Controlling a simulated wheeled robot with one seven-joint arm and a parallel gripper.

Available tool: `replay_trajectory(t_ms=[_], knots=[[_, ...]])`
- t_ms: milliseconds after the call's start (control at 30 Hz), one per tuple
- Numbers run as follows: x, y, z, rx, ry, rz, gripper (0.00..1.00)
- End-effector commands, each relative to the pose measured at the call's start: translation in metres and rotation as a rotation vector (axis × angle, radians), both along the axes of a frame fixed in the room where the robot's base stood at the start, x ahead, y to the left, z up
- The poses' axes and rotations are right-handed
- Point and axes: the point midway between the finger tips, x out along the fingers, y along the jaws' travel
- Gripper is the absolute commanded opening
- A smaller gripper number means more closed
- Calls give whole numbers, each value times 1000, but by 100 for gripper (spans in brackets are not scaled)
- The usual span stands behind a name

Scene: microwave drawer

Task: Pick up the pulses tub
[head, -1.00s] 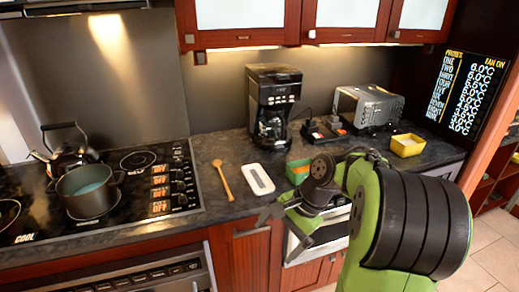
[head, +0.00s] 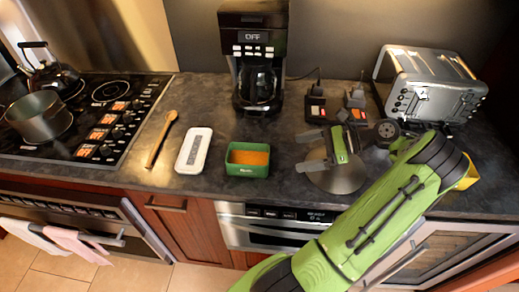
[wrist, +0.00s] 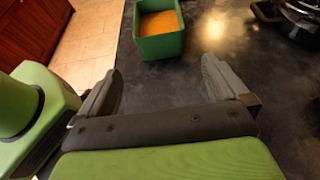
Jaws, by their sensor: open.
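The pulses tub appears to be the green rectangular tub (head: 247,170) with orange contents, upright on the dark counter in front of the coffee maker. My gripper (head: 305,151) is to the right of the tub, pointing left towards it, open and empty. In the wrist view the tub (wrist: 162,46) is straight ahead, beyond and roughly between the two spread fingertips (wrist: 160,75). There is a gap of bare counter between fingers and tub. Its lower far side is hidden.
A white flat dish (head: 194,150) and wooden spoon (head: 161,138) lie left of the tub. The coffee maker (head: 256,60) stands behind it, the toaster (head: 432,85) at right. A yellow tub (head: 468,172) is partly hidden by my arm. The counter's front edge is close.

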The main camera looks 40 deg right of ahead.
Motion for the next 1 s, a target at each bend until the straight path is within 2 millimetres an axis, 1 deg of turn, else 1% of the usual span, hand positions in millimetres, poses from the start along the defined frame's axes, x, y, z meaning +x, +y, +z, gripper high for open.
replay_trajectory(t_ms=[67, 133, 267, 400, 500, 667, 800, 900, 1000], knots=[[-3, -2, -2, 15, -5, -14, 100], [1, 1, -5, 19, -5, -14, 100], [22, 19, -20, 18, -3, -10, 100], [48, 40, -34, 17, -4, -10, 100], [63, 52, -41, 17, -4, -11, 100], [76, 62, -45, 16, -4, -13, 100], [95, 79, -57, 16, -4, -10, 100], [106, 87, -62, 16, -4, -12, 100], [110, 90, -62, 15, -3, -14, 100]])
